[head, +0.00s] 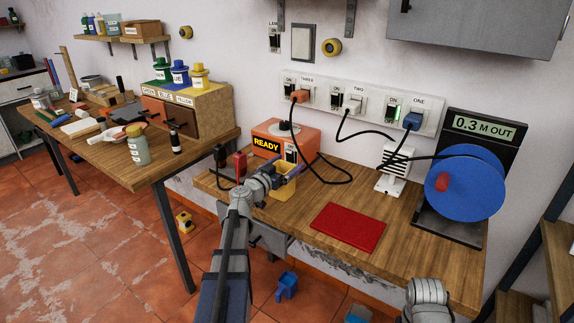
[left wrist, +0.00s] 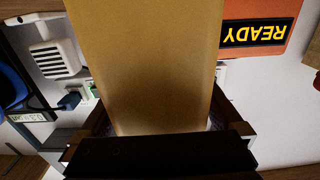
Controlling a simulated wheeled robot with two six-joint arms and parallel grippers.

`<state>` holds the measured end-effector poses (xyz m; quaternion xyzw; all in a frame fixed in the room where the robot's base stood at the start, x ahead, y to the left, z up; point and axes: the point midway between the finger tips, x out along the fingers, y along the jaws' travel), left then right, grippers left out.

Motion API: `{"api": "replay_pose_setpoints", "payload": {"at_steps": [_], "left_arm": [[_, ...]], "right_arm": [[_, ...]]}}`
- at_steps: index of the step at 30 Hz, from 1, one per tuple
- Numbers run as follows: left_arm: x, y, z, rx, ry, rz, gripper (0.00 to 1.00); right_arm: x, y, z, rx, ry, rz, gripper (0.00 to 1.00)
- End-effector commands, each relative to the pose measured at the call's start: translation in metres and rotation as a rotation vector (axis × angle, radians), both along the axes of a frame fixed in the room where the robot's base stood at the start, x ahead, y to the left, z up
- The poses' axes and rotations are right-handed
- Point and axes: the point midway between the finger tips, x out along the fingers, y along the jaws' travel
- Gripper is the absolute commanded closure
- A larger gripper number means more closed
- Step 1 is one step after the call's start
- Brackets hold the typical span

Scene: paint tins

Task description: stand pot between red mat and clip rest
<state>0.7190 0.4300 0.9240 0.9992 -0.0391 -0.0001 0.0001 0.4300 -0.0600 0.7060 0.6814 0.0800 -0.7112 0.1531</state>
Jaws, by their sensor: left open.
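The yellow pot (head: 284,190) is on the workbench in the head view, between the red mat (head: 349,228) on its right and a small red block with a black clip-like part (head: 239,166) on its left, which looks like the clip rest. My left gripper (head: 286,174) is open at the pot, its jaws on either side of it. In the left wrist view the pot (left wrist: 150,60) fills the middle, with the jaws at its sides. Its base is partly hidden by my arm in the head view.
An orange box reading READY (head: 284,142) stands behind the pot, with a black cable looping to its right. A white ribbed block (head: 393,168) and a blue reel (head: 464,182) stand further right. The bench around the mat is clear.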

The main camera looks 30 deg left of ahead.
Motion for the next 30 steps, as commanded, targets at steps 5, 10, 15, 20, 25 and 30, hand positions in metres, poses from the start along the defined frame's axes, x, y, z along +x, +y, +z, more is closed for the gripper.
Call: {"api": "replay_pose_setpoints", "payload": {"at_steps": [5,10,15,20,25,30], "left_arm": [[-0.027,0.001,0.002,0.000,0.000,0.004,0.00],[-0.064,0.003,0.002,0.000,0.000,0.003,0.00],[-0.094,0.006,0.002,0.000,0.000,0.004,0.00],[-0.112,0.008,0.002,0.000,0.000,0.002,0.00],[-0.119,0.009,0.002,0.000,0.000,0.000,0.00],[-0.120,0.009,0.002,0.000,0.000,0.000,0.00]], "right_arm": [[0.000,0.000,0.002,0.000,0.000,0.000,0.50],[0.000,0.000,0.002,0.000,0.000,0.000,0.50],[0.000,0.000,0.002,0.000,0.000,0.000,0.50],[0.000,0.000,0.002,0.000,0.000,0.000,0.50],[0.000,0.000,0.002,0.000,0.000,0.000,0.50],[0.000,0.000,0.002,0.000,0.000,0.000,0.50]]}}
